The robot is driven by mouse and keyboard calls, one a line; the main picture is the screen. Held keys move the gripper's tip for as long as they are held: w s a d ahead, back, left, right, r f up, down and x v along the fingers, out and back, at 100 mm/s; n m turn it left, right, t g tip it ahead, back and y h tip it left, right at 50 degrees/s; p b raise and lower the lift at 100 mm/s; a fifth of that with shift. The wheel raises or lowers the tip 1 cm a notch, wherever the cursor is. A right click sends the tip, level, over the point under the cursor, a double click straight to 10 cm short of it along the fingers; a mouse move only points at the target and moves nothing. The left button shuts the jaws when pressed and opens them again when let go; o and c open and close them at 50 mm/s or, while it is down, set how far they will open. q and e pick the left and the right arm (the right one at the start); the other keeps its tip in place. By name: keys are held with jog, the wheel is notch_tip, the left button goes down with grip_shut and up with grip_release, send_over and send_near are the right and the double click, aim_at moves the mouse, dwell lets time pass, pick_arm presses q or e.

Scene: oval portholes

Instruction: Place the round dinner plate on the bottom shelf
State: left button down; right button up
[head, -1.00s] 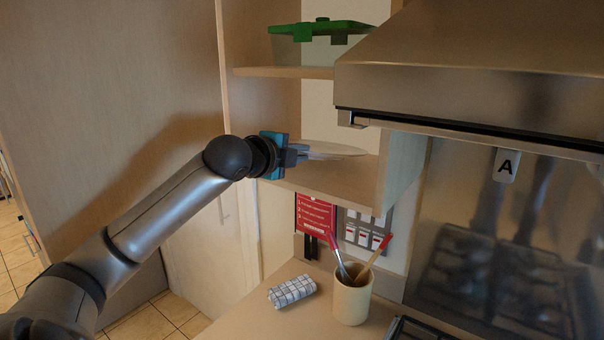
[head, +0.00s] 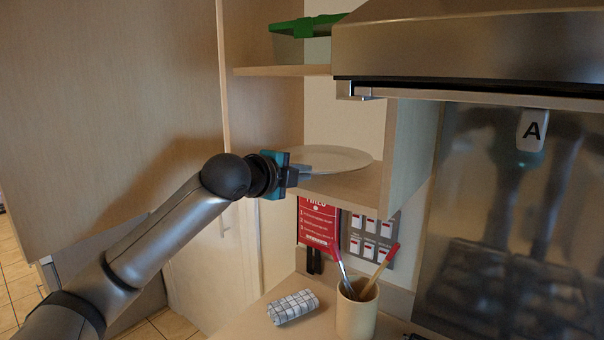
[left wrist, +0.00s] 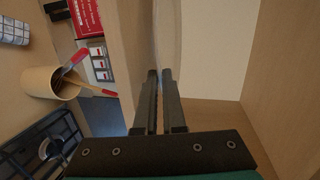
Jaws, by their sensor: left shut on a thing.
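The round dinner plate (head: 335,158) is pale and lies nearly level inside the open cabinet, over the bottom shelf (head: 350,187). I cannot tell whether it touches the shelf. My left gripper (head: 300,175) is at the plate's near left edge and is shut on its rim. In the left wrist view the plate (left wrist: 168,40) shows edge-on between the fingers (left wrist: 160,100). My right gripper is not in view.
The upper shelf (head: 285,71) holds a green-lidded container (head: 300,30). The range hood (head: 460,45) and the cabinet's right wall (head: 410,150) border the space. Below stand a utensil cup (head: 356,312) and a checked cloth (head: 293,307) on the counter.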

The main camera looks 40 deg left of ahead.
pick_arm(q)
jog(key=c, duration=1.3)
grip_release()
jog(key=shift+f, duration=0.15)
jog(key=shift+r, duration=0.3)
jog(key=shift+s+d, duration=0.2)
jog(key=shift+s, duration=0.45)
jog(key=b+v, duration=0.2)
jog(key=v, duration=0.8)
jog(key=shift+s+r, duration=0.2)
jog(key=shift+s, duration=0.1)
